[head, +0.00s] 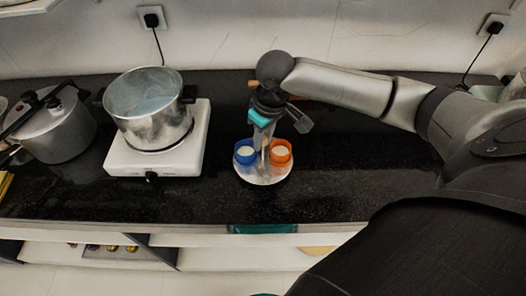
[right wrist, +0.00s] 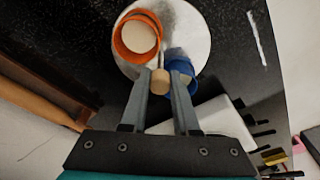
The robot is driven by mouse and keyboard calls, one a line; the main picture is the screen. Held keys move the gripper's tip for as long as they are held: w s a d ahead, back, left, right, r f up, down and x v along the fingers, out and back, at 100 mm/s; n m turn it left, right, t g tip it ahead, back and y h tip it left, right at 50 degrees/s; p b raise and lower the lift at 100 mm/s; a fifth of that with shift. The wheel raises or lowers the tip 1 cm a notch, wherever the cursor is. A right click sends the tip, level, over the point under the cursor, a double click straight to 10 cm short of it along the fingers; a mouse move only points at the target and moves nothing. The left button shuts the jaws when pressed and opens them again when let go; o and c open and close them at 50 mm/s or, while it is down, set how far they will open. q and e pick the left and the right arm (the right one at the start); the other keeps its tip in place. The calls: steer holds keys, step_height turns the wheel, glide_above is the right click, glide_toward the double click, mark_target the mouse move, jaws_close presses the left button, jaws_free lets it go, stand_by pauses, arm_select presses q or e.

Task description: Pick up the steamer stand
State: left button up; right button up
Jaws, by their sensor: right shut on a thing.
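The steamer stand (head: 263,179) is a round, pale metal plate with a central rod topped by a wooden knob. In the right wrist view its bare plate (right wrist: 190,24) shows, and the knob (right wrist: 160,82) sits between my fingers. A blue cup (head: 245,153) and an orange cup (head: 281,153), each with pale contents, stand on the plate. My right gripper (head: 263,138) is above the plate between the cups, shut on the stand's knob. The stand is at the counter's front middle; I cannot tell whether it touches the counter. My left gripper is not in view.
A metal pot (head: 150,105) with liquid stands on a white hotplate (head: 190,150) to the left. A pressure cooker (head: 55,130) is at the far left. The dark counter (head: 330,170) is clear to the stand's right. Open shelves lie below the front edge.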

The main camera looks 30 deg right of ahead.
jaws_close()
stand_by(0.8)
steer(key=shift+r, duration=0.1)
